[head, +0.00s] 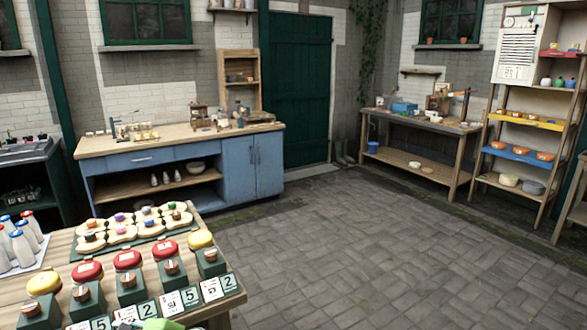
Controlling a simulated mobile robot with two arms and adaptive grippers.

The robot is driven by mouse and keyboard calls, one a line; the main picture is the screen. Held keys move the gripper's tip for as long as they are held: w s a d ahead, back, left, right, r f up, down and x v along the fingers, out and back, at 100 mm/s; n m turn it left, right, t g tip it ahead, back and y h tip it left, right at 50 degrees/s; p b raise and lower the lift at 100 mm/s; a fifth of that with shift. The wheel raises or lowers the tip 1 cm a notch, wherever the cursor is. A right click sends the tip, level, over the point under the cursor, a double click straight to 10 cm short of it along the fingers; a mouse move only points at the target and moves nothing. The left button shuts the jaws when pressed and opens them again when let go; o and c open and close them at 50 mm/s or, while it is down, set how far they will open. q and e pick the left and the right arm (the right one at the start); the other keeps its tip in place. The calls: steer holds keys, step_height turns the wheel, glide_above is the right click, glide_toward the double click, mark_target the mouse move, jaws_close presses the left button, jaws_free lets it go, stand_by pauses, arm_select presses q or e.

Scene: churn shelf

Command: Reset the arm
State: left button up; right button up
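Neither of my grippers nor either arm shows in the head view, so I cannot see how the arms are posed or whether the grippers hold anything. The closest surface is a wooden table (222,301) at the lower left. On it stand several dark green blocks (132,289) with red and yellow round tops and number cards (172,303) in front. A light green thing (163,324) is cut off at the bottom edge; I cannot tell what it is.
White bottles (22,248) stand on the table's left. Behind is a blue workbench (255,165) with tools. A second bench (440,126) and a shelf rack (490,150) stand at the right. The paved floor (350,240) between them is clear. A green door (300,90) is shut.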

arm_select(q)
steer(key=s+d+f+n+h, duration=0.5)
steer(key=s+f+n+h, duration=0.15)
steer(key=s+f, duration=0.65)
steer(key=s+d+n+h, duration=0.7)
steer(key=s+d, duration=0.6)
steer(key=s, duration=0.2)
step_height(320, 180, down, 26)
steer(key=g, duration=0.2)
steer(key=s+a+f+g, duration=0.1)
steer(key=s+a+f, duration=0.2)
steer(key=s+f, duration=1.4)
steer(key=shift+s, duration=0.7)
arm_select(e)
steer(key=shift+s+d, duration=0.1)
steer(key=shift+d, duration=0.5)
